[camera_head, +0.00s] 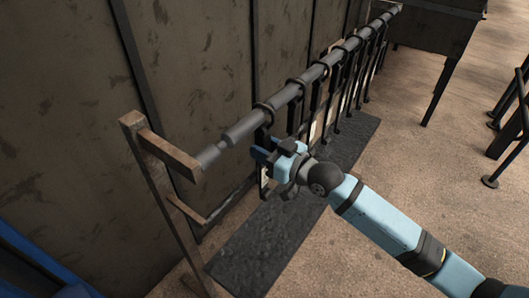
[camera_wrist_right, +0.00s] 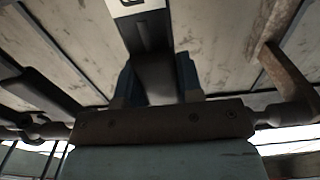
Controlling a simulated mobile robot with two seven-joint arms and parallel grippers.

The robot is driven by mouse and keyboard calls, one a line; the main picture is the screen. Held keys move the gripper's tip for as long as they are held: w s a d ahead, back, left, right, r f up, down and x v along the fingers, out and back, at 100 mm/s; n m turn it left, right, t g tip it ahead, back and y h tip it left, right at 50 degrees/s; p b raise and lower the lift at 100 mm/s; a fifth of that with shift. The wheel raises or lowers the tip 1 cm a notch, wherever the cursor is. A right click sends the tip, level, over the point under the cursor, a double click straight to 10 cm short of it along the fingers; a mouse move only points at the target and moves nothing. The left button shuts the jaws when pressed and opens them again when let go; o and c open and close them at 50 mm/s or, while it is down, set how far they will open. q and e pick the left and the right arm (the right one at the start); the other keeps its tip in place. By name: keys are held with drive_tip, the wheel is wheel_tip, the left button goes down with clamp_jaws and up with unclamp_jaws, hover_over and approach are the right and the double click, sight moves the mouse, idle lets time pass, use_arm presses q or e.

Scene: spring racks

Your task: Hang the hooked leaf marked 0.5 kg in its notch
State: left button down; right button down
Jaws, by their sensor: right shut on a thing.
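My right gripper (camera_head: 268,158) is shut on the nearest dark hooked leaf (camera_head: 262,134), just below the bar. In the right wrist view the leaf (camera_wrist_right: 152,60) runs between the two blue fingers of the gripper (camera_wrist_right: 156,80). Its white label (camera_wrist_right: 130,7) is cut off at the top edge, so the weight cannot be read. The leaf's hook (camera_head: 264,107) appears to be over the grey bar (camera_head: 284,97); I cannot tell whether it bears on it. A narrowed notch (camera_head: 221,147) shows near the bar's near end. My left gripper is not in view.
Several other hooked leaves (camera_head: 317,95) hang farther along the bar. A rusty post with a bracket (camera_head: 165,155) carries the near end. A dark mat (camera_head: 245,255) lies below, and a panelled wall (camera_head: 190,60) stands close behind. The floor in front is clear.

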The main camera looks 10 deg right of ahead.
sight(268, 136)
drive_tip(key=shift+r, duration=0.15)
drive_tip(key=shift+r+p, duration=1.2)
drive_tip(key=shift+r, duration=0.25)
drive_tip(key=shift+s+d+r+p, duration=0.1)
drive_tip(key=shift+s+d+p, duration=0.1)
drive_tip(key=shift+p, duration=0.15)
drive_tip(key=shift+r, duration=0.1)
drive_tip(key=shift+r+p, duration=0.25)
drive_tip(key=shift+p, duration=0.15)
drive_tip(key=shift+r, duration=0.1)
